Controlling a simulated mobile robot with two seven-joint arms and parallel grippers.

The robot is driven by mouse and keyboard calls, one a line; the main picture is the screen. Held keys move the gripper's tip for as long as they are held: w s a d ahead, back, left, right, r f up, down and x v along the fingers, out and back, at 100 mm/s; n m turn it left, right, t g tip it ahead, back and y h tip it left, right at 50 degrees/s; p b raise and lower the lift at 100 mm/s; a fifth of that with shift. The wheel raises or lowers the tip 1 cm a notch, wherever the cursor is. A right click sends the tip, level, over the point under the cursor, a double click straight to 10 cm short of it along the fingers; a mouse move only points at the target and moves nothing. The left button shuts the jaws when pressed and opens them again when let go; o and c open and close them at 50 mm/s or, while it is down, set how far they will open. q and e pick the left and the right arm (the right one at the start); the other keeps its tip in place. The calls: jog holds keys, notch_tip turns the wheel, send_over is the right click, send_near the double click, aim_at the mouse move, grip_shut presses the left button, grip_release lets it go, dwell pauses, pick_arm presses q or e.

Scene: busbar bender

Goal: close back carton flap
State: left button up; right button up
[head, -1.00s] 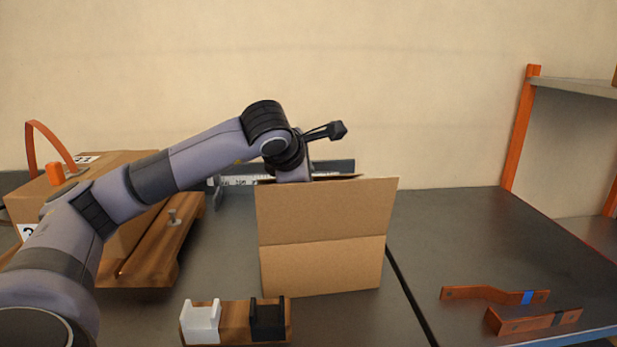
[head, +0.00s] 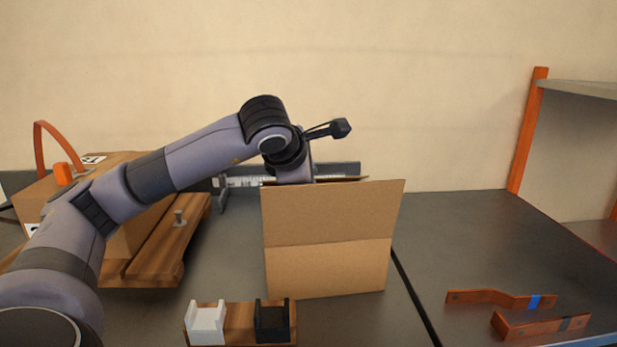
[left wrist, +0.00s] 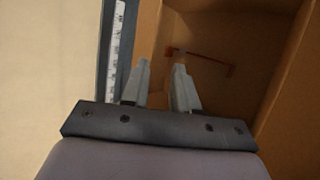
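The carton (head: 325,268) stands on the bench, with its near flap (head: 335,212) upright and facing me. Only a thin brown edge (head: 352,179) shows behind that flap; the back flap is otherwise hidden in the head view. My left arm reaches over the carton from the left, and its gripper is hidden behind the near flap. In the left wrist view my left gripper (left wrist: 162,68) has its fingers apart at a brown cardboard wall or flap (left wrist: 148,30). The carton's inside (left wrist: 225,35) is open to view, with a thin copper-coloured bar (left wrist: 205,58) in it. My right gripper is not seen.
A metal rule (head: 240,181) lies behind the carton. A wooden block with white and black holders (head: 240,322) stands in front. Another box (head: 125,235) and a wooden fixture (head: 165,240) are at left. The bench's right back is clear.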

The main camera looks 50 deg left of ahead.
pick_arm(q)
jog(key=v, duration=0.7)
jog(key=shift+p, duration=0.3)
jog(key=shift+w, duration=0.1)
